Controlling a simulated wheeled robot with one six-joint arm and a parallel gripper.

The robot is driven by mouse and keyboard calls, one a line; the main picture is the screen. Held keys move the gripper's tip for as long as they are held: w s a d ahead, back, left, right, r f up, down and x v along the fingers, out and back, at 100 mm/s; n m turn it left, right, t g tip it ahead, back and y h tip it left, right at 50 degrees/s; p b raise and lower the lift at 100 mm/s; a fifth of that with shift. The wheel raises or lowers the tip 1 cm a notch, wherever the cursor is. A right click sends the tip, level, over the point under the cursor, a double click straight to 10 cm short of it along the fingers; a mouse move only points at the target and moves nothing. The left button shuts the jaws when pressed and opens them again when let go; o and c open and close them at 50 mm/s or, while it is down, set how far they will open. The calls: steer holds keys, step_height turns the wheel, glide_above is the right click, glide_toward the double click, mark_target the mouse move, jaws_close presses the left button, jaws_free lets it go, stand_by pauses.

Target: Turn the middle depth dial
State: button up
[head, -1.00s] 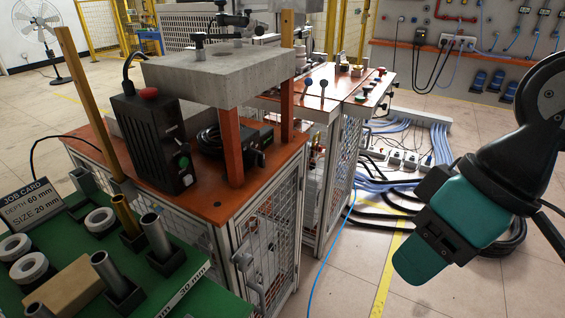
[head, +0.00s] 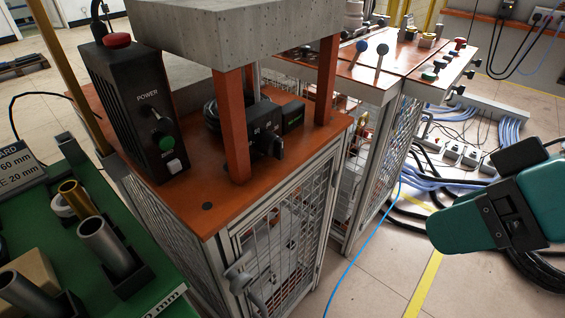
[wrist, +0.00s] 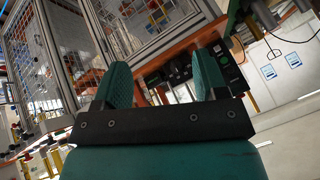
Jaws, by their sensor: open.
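The black dial unit (head: 243,128) sits on the orange tabletop beneath the concrete block. A black knob (head: 272,144) sticks out from its front; small markings beside it are too small to read. I cannot tell which dial is the middle depth one. My gripper is open and empty: its two teal fingers stand apart in the wrist view (wrist: 164,75). In the head view my teal and black gripper (head: 490,215) is at the right, well apart from the dial unit, over the floor.
A black power box (head: 135,112) with a red button stands left of the dial unit. Orange posts (head: 229,125) hold up the concrete block (head: 235,35) and crowd the unit. A green table (head: 150,290) with metal tubes is at the lower left. Cables lie on the floor at right.

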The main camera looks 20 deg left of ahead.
steer(key=w+a+f+n+t+y+b, duration=0.1)
steer(key=w+a+f+n+y+b, duration=0.15)
steer(key=a+f+y+b, duration=0.3)
steer(key=t+y+b, duration=0.4)
steer(key=b, duration=0.6)
glide_toward(283, 150)
steer(key=shift+m, duration=0.35)
steer(key=p+x, duration=0.2)
steer(key=x, duration=0.8)
steer(key=shift+w+a, duration=0.1)
steer(key=shift+a, duration=0.3)
steer(key=shift+c, duration=0.5)
steer(key=c, duration=0.8)
